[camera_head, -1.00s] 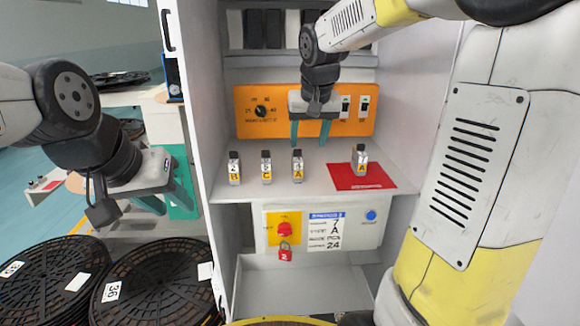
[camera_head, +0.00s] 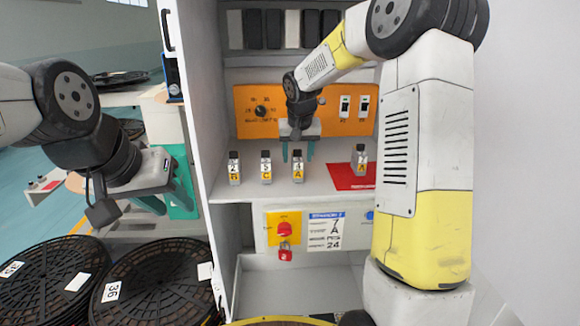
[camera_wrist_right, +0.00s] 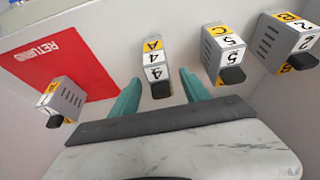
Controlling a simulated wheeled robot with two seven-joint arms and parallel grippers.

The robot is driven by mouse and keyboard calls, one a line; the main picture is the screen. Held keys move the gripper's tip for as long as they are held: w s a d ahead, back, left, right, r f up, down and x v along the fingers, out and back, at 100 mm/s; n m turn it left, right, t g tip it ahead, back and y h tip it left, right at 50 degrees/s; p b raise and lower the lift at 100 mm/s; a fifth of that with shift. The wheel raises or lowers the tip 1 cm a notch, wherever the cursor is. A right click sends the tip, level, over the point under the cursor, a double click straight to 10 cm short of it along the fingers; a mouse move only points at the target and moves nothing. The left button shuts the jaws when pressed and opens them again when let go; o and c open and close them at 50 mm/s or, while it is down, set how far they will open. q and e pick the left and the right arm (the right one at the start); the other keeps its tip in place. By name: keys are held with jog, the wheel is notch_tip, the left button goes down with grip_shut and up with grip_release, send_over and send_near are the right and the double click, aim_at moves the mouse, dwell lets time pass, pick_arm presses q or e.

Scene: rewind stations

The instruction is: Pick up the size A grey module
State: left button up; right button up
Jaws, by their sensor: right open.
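Several small grey modules with yellow letter labels stand upright on the white shelf. The module marked 4 A (camera_head: 298,171) is third from the left; a second A module (camera_head: 360,166) stands on the red mat (camera_head: 345,181). The modules marked B (camera_head: 234,168) and C (camera_head: 266,167) stand at the left. My right gripper (camera_head: 297,157) is open at the 4 A module, its fingers on either side. In the right wrist view this module (camera_wrist_right: 155,73) lies between the teal fingertips, with no clear contact. My left gripper (camera_head: 168,203) is open and empty at the left.
An orange panel (camera_head: 245,125) with a knob and switches stands behind the modules. Black reels (camera_head: 155,285) lie at the lower left. The cabinet's left wall (camera_head: 200,130) separates the arms.

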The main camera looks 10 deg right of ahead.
jog(key=shift+w+f, duration=0.25)
jog(key=shift+f, duration=0.35)
grip_shut()
